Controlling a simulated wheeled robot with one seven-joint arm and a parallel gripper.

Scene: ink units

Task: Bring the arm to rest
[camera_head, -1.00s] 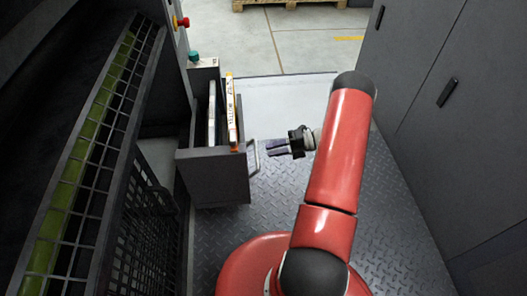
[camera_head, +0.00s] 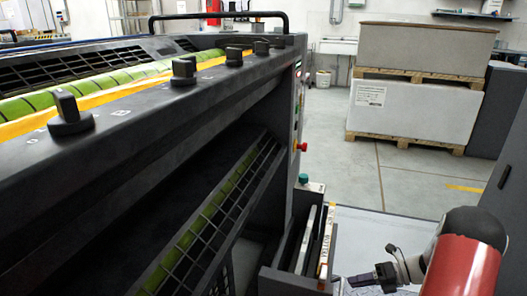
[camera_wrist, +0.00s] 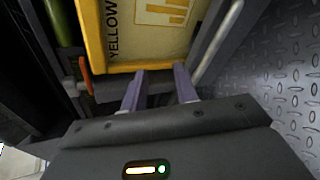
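My gripper (camera_head: 358,281) is at the bottom of the head view, just right of an open drawer (camera_head: 285,281) in the machine's side. My red arm (camera_head: 463,268) reaches it from the lower right corner. In the wrist view, the gripper's two fingers (camera_wrist: 160,82) stand apart with nothing held between them. A yellow-edged box marked YELLOW (camera_wrist: 140,35) lies beyond the fingertips.
The dark machine (camera_head: 150,110) with knobs and a top rail fills the left. Pallet stacks (camera_head: 410,110) stand at the back right. A grey cabinet (camera_head: 508,205) stands at right. Concrete floor between is clear.

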